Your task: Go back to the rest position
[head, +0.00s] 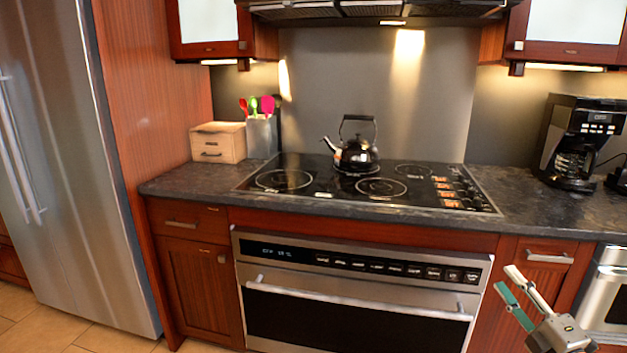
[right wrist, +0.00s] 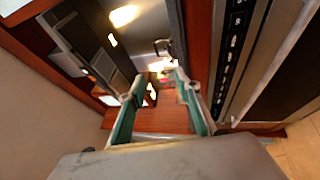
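My right gripper (head: 507,280) is at the lower right of the head view, in front of the red wooden cabinet beside the oven. Its two fingers stand apart with nothing between them. The right wrist view also shows the two spread fingers (right wrist: 158,88) and an empty gap. A stainless appliance front (head: 608,300), which looks like the microwave drawer, is at the right edge, partly cut off. My gripper is left of it and apart from its visible front. My left gripper is in neither view.
The oven (head: 355,295) is shut below the cooktop (head: 290,195). A black kettle (head: 356,155) stands on the cooktop. A coffee maker (head: 575,150) stands at the right of the counter. A wooden box (head: 218,142) and a utensil holder (head: 262,138) stand at left. A steel fridge (head: 70,150) bounds the left side.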

